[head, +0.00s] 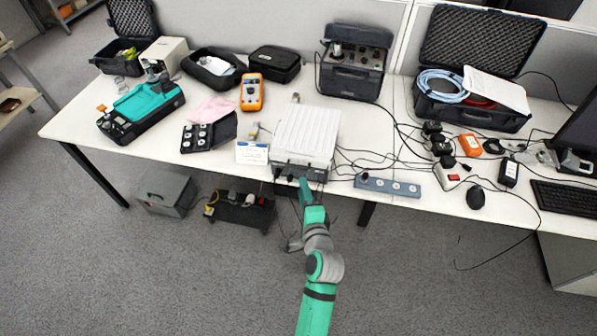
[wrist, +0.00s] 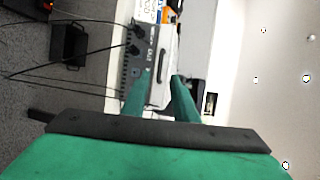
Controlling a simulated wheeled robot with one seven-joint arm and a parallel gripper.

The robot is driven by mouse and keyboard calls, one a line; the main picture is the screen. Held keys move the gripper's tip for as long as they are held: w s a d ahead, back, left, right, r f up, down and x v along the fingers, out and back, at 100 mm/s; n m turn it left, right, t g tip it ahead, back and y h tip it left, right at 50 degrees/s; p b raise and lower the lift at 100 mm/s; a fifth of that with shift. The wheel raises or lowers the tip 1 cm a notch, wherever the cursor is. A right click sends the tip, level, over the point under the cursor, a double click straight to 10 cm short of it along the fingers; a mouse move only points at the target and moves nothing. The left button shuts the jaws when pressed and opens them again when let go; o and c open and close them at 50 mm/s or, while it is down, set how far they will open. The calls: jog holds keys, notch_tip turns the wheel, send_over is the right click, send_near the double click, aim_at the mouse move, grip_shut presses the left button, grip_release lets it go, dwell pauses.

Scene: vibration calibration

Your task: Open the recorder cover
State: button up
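The recorder (head: 300,171) is a box with a dark front and a pale ribbed cover (head: 308,134). It stands at the front edge of the table in the middle of the head view, and the cover lies flat on top. The wrist view shows the recorder's pale cover with a dark handle (wrist: 161,66), beside a grey panel with plugged cables (wrist: 140,48). My gripper (head: 304,181) is at the recorder's front. In the wrist view my gripper (wrist: 160,88) has its two green fingers apart, with the handle beyond the gap. I cannot tell whether a finger touches the recorder.
Black cables run right from the recorder to a power strip (head: 388,186). A small white-and-blue box (head: 252,153) stands just left of the recorder. An orange multimeter (head: 252,92) and a black instrument case (head: 353,70) are behind. Bins stand under the table at left.

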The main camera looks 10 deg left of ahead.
jog(key=x, duration=0.9)
grip_shut()
dwell(1.3)
